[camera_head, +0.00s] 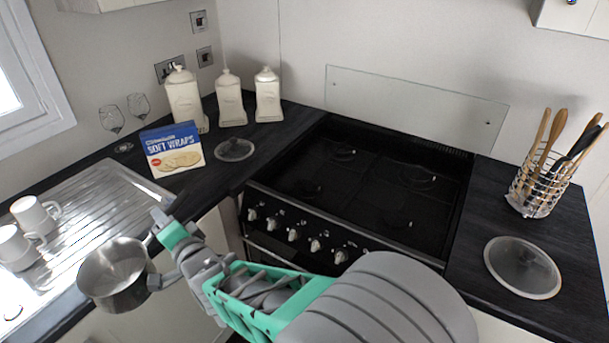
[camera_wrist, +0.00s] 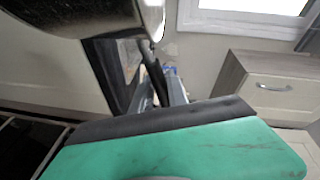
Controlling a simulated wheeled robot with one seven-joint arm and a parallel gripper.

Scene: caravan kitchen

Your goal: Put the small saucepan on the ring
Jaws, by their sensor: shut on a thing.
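The small saucepan (camera_head: 113,272) is a shiny steel pan at the lower left of the head view, upright and seemingly empty, in front of the counter edge. My gripper (camera_head: 158,250) is shut on the saucepan at its right side; the handle is largely hidden by the fingers. In the wrist view the curved steel side of the saucepan (camera_wrist: 85,25) fills the upper left, above my gripper (camera_wrist: 165,90). The black hob (camera_head: 370,185) with several rings is to the right of the saucepan, beyond my arm. A rear-right ring (camera_head: 418,178) shows on it. The hob top is bare.
A steel drainer (camera_head: 105,205) with two white mugs (camera_head: 35,215) is at the left. A wraps box (camera_head: 172,150), a glass lid (camera_head: 235,149) and white canisters (camera_head: 230,100) stand left of the hob. A utensil basket (camera_head: 540,185) and another lid (camera_head: 522,267) are at the right.

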